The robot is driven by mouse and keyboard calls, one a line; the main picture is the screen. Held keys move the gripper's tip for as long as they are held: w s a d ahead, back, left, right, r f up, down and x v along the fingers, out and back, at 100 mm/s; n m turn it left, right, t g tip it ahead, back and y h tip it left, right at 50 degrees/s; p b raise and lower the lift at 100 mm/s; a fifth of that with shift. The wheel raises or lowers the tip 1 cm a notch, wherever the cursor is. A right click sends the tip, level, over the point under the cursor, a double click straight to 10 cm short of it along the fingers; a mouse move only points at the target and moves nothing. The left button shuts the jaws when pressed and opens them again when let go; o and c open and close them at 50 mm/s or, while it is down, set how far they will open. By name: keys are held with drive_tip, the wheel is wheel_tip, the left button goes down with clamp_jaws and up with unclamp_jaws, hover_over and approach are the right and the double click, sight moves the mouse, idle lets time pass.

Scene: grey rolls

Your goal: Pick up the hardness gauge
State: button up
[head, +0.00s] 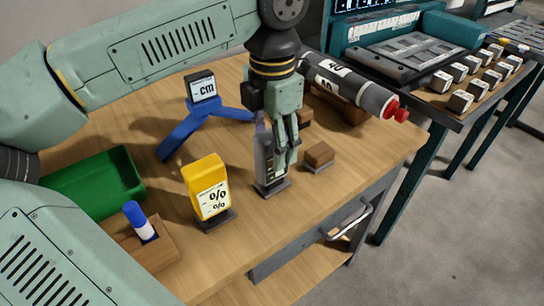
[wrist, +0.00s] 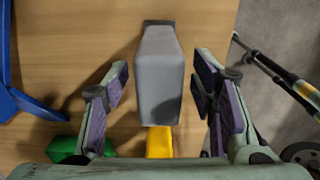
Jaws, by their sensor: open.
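The hardness gauge appears to be the grey upright instrument (head: 264,160) on a small dark foot near the front of the wooden table; its label is mostly hidden by my fingers. In the wrist view the grey gauge (wrist: 160,75) stands between my fingers, seen from above, with a gap on each side. My gripper (head: 279,158) points down at the gauge and partly covers it in the head view. In the wrist view my gripper (wrist: 161,80) is open, with purple-padded fingers left and right of the gauge, not closed on it.
A blue stand marked cm (head: 203,112), a grey roll (head: 345,85), a green tray (head: 95,184) and a blue-capped marker (head: 139,222) are also on the table.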

drive_tip(key=shift+f, duration=0.7)
drive_tip(key=shift+c, duration=0.4)
clamp_jaws()
